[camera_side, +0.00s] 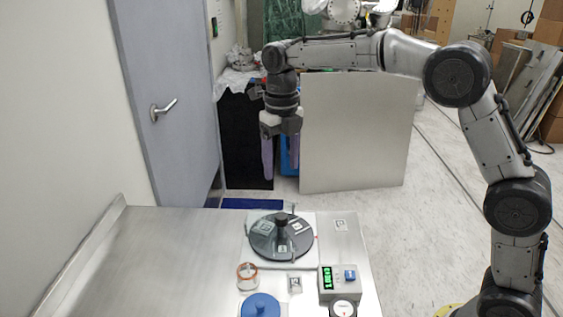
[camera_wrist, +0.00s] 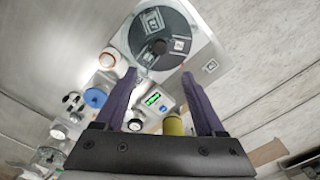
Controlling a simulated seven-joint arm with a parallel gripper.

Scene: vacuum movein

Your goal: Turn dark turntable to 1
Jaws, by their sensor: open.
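The dark turntable (camera_side: 267,243) is a round dark grey disc with a black centre knob (camera_side: 281,219), on a pale square base at the table's back. White marked labels lie on the disc, too small to read surely. It also shows in the wrist view (camera_wrist: 175,55), at the top middle. A small red mark (camera_side: 318,238) is at the base's right edge. My gripper (camera_side: 281,175) hangs fingers down, well above the turntable, and touches nothing. In the wrist view its two purple fingers (camera_wrist: 161,82) are apart with nothing gripped between them.
A box with a green display (camera_side: 327,277) and blue button stands in front of the turntable. An orange-rimmed dish (camera_side: 247,271), a blue-lidded container (camera_side: 260,306) and a white marker tile (camera_side: 295,284) are nearby. A yellow cylinder (camera_wrist: 173,124) shows in the wrist view. The table's left is clear.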

